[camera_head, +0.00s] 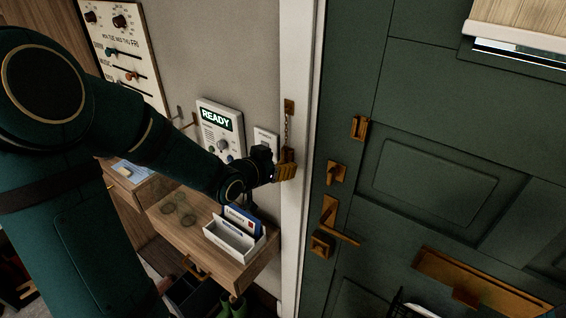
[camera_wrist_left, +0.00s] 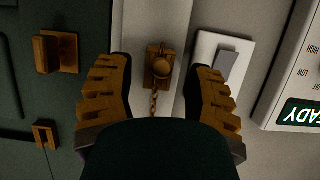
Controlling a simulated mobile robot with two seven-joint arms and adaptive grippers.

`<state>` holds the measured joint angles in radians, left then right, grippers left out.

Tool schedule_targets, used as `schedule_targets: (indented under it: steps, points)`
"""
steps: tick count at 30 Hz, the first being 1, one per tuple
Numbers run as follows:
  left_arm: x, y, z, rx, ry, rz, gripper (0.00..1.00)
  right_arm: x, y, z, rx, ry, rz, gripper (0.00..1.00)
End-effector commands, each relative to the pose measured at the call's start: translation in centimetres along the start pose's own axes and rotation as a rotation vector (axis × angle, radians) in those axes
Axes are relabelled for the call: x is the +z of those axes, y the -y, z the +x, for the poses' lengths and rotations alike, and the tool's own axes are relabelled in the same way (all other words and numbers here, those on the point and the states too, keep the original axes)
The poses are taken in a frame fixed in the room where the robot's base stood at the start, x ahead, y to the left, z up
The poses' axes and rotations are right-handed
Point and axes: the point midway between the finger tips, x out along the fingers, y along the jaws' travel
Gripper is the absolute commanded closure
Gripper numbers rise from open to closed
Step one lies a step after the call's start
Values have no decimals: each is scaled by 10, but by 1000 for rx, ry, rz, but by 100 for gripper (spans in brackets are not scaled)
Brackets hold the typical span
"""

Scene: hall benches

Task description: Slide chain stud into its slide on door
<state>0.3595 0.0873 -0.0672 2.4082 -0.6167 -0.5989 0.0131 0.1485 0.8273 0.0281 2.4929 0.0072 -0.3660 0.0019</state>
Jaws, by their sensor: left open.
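The brass chain stud (camera_wrist_left: 162,68) is at a small brass plate on the white door frame, and its chain (camera_wrist_left: 153,102) runs from it; the chain (camera_head: 288,128) also shows in the head view, hanging from an anchor plate (camera_head: 289,106). My left gripper (camera_head: 286,171) is open at the frame. In the wrist view its two ribbed fingers (camera_wrist_left: 160,88) stand either side of the stud with gaps. The slide (camera_head: 358,128) is a small brass piece on the green door, up and right of the gripper; it also appears in the wrist view (camera_wrist_left: 44,134). My right gripper is not in view.
A brass thumb-turn (camera_head: 337,173) and lever handle (camera_head: 338,234) sit on the door below the slide. A white switch (camera_wrist_left: 222,62) and the READY panel (camera_head: 219,125) are close by on the wall. A wooden shelf (camera_head: 247,272) with a letter holder (camera_head: 232,241) stands below my arm.

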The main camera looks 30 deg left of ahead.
Motion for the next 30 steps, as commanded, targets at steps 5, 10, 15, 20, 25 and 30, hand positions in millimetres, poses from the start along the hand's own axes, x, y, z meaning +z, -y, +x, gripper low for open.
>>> schedule_targets:
  steps: [5,10,15,20,25,30]
  points:
    - [0,0,12,-1,1,1,48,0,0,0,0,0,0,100]
    - [0,0,12,-1,0,1,48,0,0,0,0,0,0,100]
    - [0,0,12,-1,0,0,84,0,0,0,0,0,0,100]
    - [0,0,12,-1,0,0,100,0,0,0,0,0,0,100]
    - [0,0,12,-1,0,0,100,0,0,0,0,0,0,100]
    - [-2,0,12,-1,0,0,100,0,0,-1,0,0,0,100]
